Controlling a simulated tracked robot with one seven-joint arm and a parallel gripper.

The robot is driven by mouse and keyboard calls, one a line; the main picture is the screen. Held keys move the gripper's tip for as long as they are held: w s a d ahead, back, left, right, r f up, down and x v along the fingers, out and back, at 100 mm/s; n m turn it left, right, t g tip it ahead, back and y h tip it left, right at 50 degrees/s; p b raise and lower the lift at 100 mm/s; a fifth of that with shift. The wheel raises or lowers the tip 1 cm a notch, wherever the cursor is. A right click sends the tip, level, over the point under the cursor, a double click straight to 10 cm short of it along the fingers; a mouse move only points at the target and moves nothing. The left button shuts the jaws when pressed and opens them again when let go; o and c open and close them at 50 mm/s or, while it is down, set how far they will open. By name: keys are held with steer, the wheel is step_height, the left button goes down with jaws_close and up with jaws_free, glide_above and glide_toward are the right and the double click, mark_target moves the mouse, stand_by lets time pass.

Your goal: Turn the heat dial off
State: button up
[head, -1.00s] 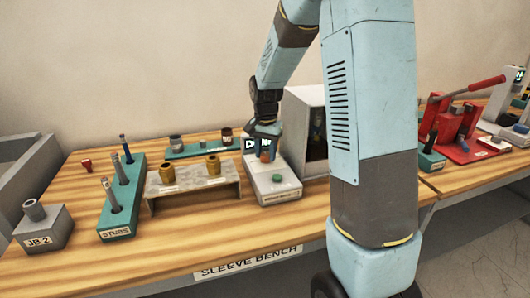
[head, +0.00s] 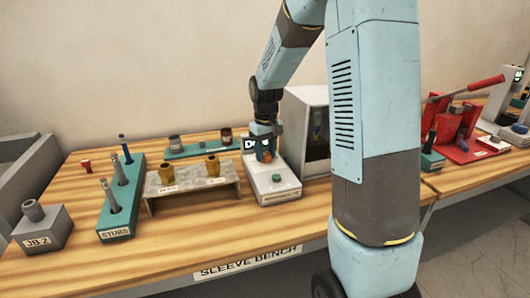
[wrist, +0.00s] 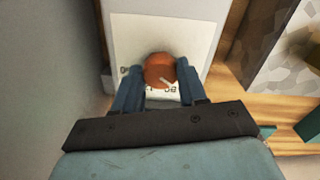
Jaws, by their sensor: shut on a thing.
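The heat dial is a round orange-brown knob with a light pointer mark, and the wrist view shows the dial (wrist: 160,70) between my two blue fingers. My gripper (wrist: 158,76) is shut on the dial, with a finger at its left and right sides. The dial sits on a pale control unit (wrist: 190,35) with partly covered lettering. In the head view the control unit (head: 275,192) stands on the bench, with a dark display and a green button (head: 277,178). My gripper (head: 264,150) is at the unit's upper part, and the dial is only partly visible there.
A grey open cabinet (head: 305,105) stands just right of the unit. A stand (head: 190,187) with two brass sleeves is to the left, and a teal stubs block (head: 122,205) lies further left. A red press (head: 460,135) is at the right. The front bench top is clear.

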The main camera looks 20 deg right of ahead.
mark_target(266, 154)
steer(key=shift+w+n, duration=0.1)
steer(key=shift+n, duration=1.9)
steer(key=o, duration=1.1)
steer(key=shift+c, duration=0.2)
step_height(266, 154, up, 14)
steer(key=shift+f, duration=0.1)
steer(key=s+r+m+t, duration=0.2)
steer(key=s+m, duration=0.1)
steer(key=s, duration=1.1)
steer(key=s+r+m+t, duration=0.2)
steer(key=s+m+t, duration=0.1)
steer(key=s, duration=1.1)
steer(key=shift+s+a+r+m+t, duration=0.15)
steer(key=shift+r+m+t, duration=0.15)
steer(key=shift+m, duration=0.2)
